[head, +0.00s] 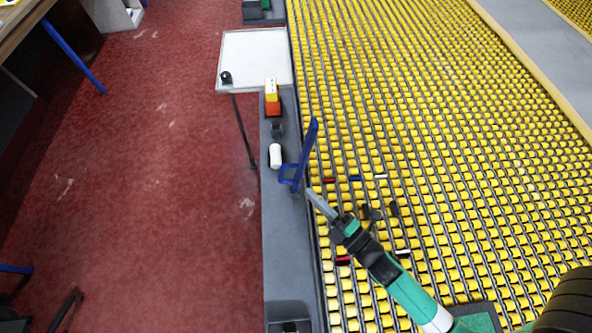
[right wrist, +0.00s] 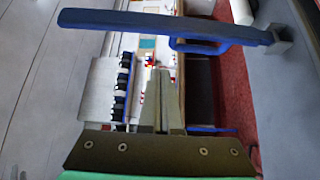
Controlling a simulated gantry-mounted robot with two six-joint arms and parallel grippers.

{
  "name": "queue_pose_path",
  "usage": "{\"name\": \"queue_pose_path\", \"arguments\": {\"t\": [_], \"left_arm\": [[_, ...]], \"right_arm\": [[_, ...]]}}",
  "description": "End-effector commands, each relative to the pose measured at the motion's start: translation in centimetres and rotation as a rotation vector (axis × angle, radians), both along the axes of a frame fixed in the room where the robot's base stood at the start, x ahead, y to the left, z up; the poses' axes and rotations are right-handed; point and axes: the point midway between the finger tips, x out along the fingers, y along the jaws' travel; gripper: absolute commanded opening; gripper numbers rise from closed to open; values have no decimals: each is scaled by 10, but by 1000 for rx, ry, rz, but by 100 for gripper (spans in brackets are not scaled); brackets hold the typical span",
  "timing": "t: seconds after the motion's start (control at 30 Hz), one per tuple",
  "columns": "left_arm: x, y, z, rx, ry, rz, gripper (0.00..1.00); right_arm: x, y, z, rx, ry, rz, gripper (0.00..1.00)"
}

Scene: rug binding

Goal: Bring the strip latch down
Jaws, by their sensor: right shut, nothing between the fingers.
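The strip latch appears to be the blue lever (head: 308,152) on the grey side rail, with a small blue loop (head: 288,174) at its lower part. It stands up at a slant along the edge of the yellow roller bed. In the right wrist view the blue bar (right wrist: 160,21) crosses the top, with its loop below and a grey end block at the right. My right gripper (head: 311,193) is shut and empty, its tips just right of and below the lever's lower end. In the wrist view the closed fingers (right wrist: 160,75) point toward the bar, seemingly apart from it. My left gripper is out of view.
The yellow roller bed (head: 440,120) fills the right side. The grey rail (head: 283,245) carries a white cylinder (head: 275,156) and an orange and yellow block (head: 272,97). A white panel (head: 254,55) and a thin black stand (head: 243,130) are left of it. Red floor (head: 130,180) lies beyond.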

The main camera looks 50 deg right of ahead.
Motion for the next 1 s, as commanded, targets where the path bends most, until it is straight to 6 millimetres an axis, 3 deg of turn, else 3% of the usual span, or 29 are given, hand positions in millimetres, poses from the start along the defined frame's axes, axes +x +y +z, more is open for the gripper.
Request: {"name": "queue_pose_path", "arguments": {"t": [0.37,0.57,0.87,1.0], "left_arm": [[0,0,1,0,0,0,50],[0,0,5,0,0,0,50],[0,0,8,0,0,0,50],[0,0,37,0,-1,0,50]], "right_arm": [[7,-1,2,1,-4,-2,0],[38,-4,7,1,-7,-2,0],[103,-9,12,1,-8,-2,0],[85,-28,13,2,2,-8,0]]}}
